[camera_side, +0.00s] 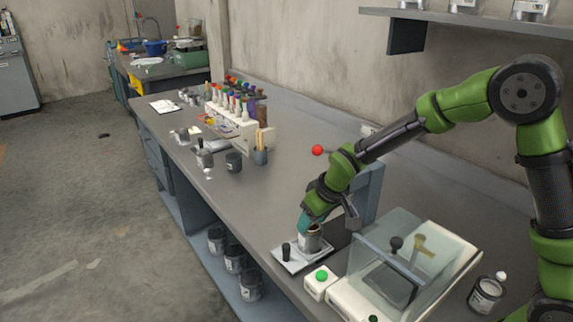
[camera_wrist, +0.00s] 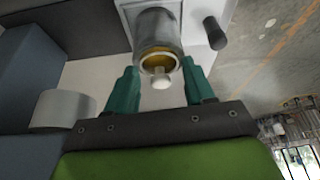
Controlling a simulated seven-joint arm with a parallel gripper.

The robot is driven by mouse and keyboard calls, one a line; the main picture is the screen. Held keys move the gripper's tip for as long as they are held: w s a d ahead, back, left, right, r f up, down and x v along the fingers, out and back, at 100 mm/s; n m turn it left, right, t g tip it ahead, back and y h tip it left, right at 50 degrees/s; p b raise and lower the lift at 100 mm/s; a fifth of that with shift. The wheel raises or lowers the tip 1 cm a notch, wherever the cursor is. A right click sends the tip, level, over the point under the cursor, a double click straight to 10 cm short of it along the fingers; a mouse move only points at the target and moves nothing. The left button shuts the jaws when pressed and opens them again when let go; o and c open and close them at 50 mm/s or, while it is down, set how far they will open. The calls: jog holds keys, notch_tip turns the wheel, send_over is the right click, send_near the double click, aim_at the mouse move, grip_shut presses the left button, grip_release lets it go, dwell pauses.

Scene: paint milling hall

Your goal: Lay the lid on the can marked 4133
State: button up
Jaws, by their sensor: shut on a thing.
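In the side view, a grey can (camera_side: 311,242) with a pale label stands upright on a white plate (camera_side: 291,264). I cannot read its number. My gripper (camera_side: 309,222) reaches down over the can's top. In the wrist view, my teal fingers (camera_wrist: 162,70) flank the can's rim (camera_wrist: 157,35), which has an amber ring. A round lid with a white knob (camera_wrist: 160,78) shows between them at the can's mouth. My gripper is shut on the lid. Whether the lid touches the rim is hard to tell.
A small black-topped post (camera_side: 286,251) stands beside the can. A glass-cased balance (camera_side: 395,270) is to the right, with another labelled can (camera_side: 487,294) beyond it. A bottle rack (camera_side: 232,118) and more cans are further back. The bench middle is mostly clear.

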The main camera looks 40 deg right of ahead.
jog(key=shift+f, duration=0.1)
jog(key=o, duration=1.4)
jog(key=shift+s, duration=0.1)
jog(key=shift+r, duration=3.55)
